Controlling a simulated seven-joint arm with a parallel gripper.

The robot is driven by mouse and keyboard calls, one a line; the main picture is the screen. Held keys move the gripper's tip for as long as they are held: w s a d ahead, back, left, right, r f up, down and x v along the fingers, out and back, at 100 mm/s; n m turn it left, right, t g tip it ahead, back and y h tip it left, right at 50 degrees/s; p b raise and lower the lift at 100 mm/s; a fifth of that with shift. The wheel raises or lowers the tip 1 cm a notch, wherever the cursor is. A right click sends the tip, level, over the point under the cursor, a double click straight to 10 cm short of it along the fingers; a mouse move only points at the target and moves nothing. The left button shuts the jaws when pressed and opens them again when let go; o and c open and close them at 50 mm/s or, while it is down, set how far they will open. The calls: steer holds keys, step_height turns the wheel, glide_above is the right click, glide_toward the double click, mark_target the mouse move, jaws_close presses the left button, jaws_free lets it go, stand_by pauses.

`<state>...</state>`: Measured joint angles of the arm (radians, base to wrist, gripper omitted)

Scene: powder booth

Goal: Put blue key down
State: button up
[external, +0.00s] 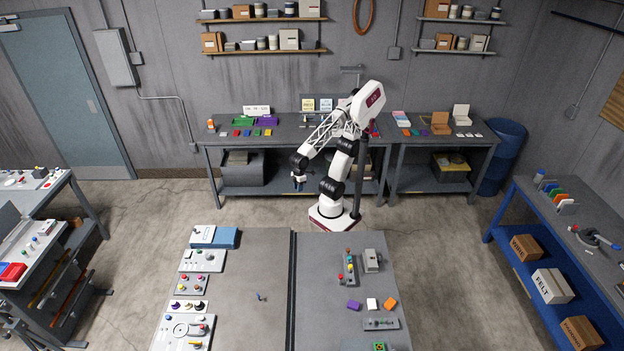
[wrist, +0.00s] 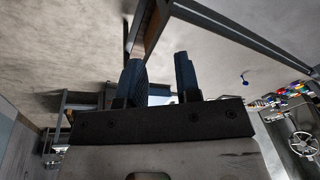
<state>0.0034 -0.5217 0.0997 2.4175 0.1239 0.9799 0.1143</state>
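A small dark blue item, which looks like the blue key (external: 261,297), is on the left half of the grey front table (external: 255,255). It also shows as a small blue shape at the right in the wrist view (wrist: 244,78). Its exact form is too small to tell. My gripper (external: 299,185) hangs in the air behind the front table, well away from the key. In the wrist view my gripper's two dark blue fingers (wrist: 158,68) stand apart with nothing seen between them.
Panels with knobs and buttons (external: 203,260) line the front table's left edge. Its right half has a lever box (external: 372,260) and coloured blocks (external: 372,304). A dark seam (external: 292,290) splits the table. The table around the blue item is clear.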

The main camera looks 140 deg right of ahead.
steer(key=s+d+f+n+h, duration=0.1)
steer(key=s+d+f, duration=0.1)
steer(key=s, duration=0.4)
steer(key=shift+n+t, duration=0.4)
stand_by(0.9)
